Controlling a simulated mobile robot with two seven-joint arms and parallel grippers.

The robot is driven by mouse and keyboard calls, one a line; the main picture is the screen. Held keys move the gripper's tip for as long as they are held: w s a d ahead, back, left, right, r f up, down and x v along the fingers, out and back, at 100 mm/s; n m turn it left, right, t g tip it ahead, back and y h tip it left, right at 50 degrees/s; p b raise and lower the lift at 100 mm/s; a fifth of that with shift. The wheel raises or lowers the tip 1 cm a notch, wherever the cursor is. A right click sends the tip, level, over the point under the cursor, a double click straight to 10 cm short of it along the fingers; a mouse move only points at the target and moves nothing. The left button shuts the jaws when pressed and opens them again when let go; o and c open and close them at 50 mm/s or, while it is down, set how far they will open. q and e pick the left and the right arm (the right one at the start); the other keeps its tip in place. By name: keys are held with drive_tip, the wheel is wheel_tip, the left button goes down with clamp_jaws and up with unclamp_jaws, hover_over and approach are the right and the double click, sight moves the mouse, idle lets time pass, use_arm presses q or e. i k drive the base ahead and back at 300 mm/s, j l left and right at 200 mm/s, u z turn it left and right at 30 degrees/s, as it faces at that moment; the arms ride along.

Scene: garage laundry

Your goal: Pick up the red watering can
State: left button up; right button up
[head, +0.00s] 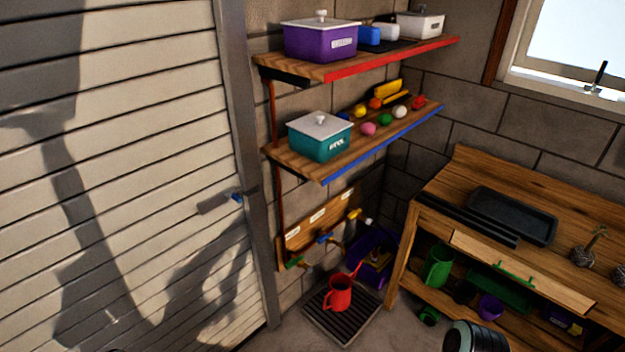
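The red watering can (338,294) stands upright on a dark ribbed mat (318,322) on the floor. It is in the lower middle of the head view, in the corner below the wall shelves. Its spout points up to the right and its handle is on the left. Nothing is touching it from above. Neither of my grippers shows in the head view.
A workbench (470,190) with a lower shelf stands right of the can. A purple bin (372,262) is just behind the can. A green watering can (438,266) sits under the bench. A slatted door (110,160) fills the left. Wall shelves (340,165) hang above.

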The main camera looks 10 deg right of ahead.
sight(338, 297)
drive_tip(key=z, duration=1.65)
drive_tip(key=i+l+u, duration=0.1)
drive_tip(key=i+u, duration=0.35)
drive_tip(key=i, duration=0.8)
drive_tip(key=i+j, duration=0.15)
drive_tip(key=i+j+u, duration=0.1)
drive_tip(key=j, duration=0.25)
